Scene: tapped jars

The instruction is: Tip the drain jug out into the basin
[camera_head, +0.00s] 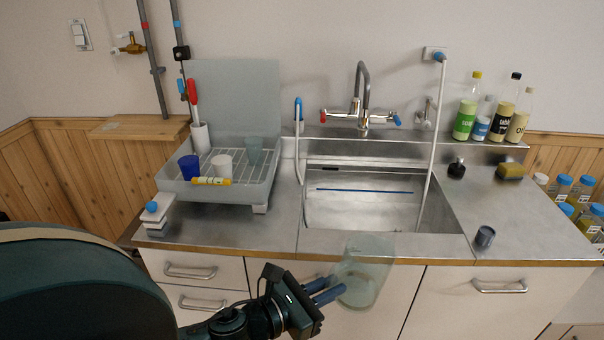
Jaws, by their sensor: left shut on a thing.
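A clear, pale green jug (364,280) is held in front of the counter, its top near the front edge of the basin. My left gripper (328,290) is shut on the jug at its left side, with blue fingers. The jug looks nearly upright with a slight tilt; I cannot tell whether it holds liquid. The steel basin (350,212) is set in the counter behind the jug, with a thin blue strip across it. My right gripper is not in view.
A dish rack (262,190) with cups stands left of the basin. A tap (362,100) and a white hose (432,150) are at the basin's back. Several bottles (467,108) line the back ledge.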

